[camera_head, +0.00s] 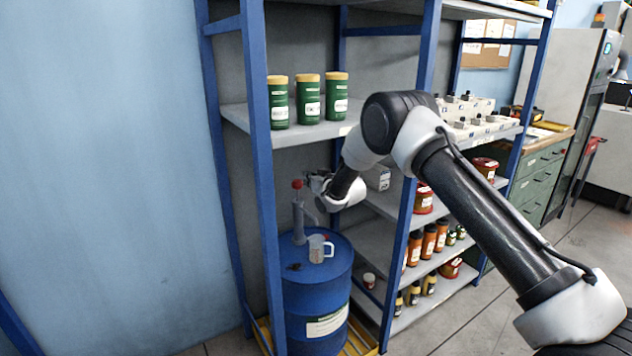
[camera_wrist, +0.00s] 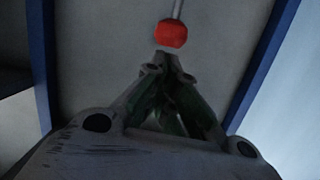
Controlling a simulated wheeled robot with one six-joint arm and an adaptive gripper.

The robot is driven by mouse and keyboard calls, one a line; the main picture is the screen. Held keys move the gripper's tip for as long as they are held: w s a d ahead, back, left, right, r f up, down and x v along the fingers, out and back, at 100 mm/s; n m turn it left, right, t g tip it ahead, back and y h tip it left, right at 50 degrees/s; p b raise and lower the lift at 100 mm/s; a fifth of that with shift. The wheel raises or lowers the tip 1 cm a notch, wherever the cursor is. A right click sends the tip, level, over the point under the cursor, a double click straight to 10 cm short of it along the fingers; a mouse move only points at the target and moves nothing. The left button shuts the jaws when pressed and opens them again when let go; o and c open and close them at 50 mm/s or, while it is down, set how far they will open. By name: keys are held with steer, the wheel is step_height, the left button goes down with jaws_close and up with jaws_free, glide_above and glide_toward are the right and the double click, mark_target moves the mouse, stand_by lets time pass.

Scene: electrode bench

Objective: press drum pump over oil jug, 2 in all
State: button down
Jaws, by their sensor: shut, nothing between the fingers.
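The drum pump (camera_head: 298,217) is a grey upright tube on a blue drum (camera_head: 300,285), with a red knob (camera_head: 297,184) on top. The knob also shows in the wrist view (camera_wrist: 172,33), just beyond my fingertips, on a thin rod. A clear jug (camera_head: 317,250) with a white handle stands on the drum top beside the pump, near its spout. My gripper (camera_head: 309,180) is beside the red knob, at about its height. In the wrist view my gripper (camera_wrist: 164,60) is shut and empty. I cannot tell whether it touches the knob.
Blue rack posts (camera_head: 262,170) stand close around the drum. A shelf with several green canisters (camera_head: 309,97) is above my gripper. Lower shelves hold several orange bottles (camera_head: 428,240). The drum stands on a yellow pallet (camera_head: 357,345).

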steer(key=v, duration=0.5)
steer(key=shift+w+r, duration=0.1)
steer(key=s+d+f+g+h, duration=0.2)
steer(key=s+f, duration=0.1)
steer(key=f, duration=0.3)
steer(key=s+d+f+g+h, duration=0.2)
steer(key=d+f, duration=0.1)
steer(key=f, duration=0.2)
steer(key=s+d+g+h, duration=0.2)
steer(key=s+d+g, duration=0.1)
steer(key=s+d, duration=0.35)
steer(key=s+d+r+m+h, duration=0.1)
steer(key=s+d+r+m, duration=0.1)
steer(key=s+d+r, duration=0.7)
steer(key=s+d+r+m+g+h, duration=0.1)
steer(key=s+d+r, duration=0.8)
steer(key=s, duration=1.2)
steer(key=s+d+r+m+h, duration=0.1)
steer(key=s+d+r+m, duration=0.2)
steer(key=s+d+r, duration=0.7)
steer(key=s+r, duration=0.4)
steer(key=s, duration=0.1)
steer(key=shift+s+g, duration=0.2)
steer(key=shift+g, duration=0.1)
